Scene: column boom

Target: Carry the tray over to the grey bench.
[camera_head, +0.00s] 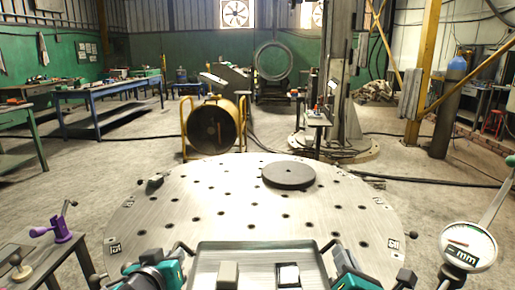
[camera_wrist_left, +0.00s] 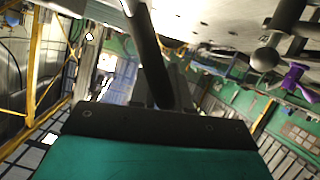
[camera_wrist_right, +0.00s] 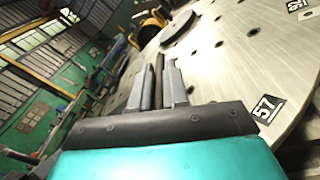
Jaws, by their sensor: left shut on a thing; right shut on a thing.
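The metal tray (camera_head: 260,246) is at the bottom centre of the head view, its near part cut off. It carries a beige block (camera_head: 228,273) and a pale block with a dark border (camera_head: 288,274). My left gripper (camera_head: 181,250) is shut on the tray's left handle, and a dark bar (camera_wrist_left: 150,55) runs between its fingers in the left wrist view. My right gripper (camera_head: 334,248) is shut on the right handle; its fingers (camera_wrist_right: 160,85) close on a dark bar in the right wrist view. I cannot tell which bench is the grey one.
A round perforated metal table (camera_head: 215,215) lies just beyond the tray, with a dark disc (camera_head: 288,175) on it. A bench with a purple tool (camera_head: 55,229) stands at left. A dial gauge (camera_head: 467,246) is at right.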

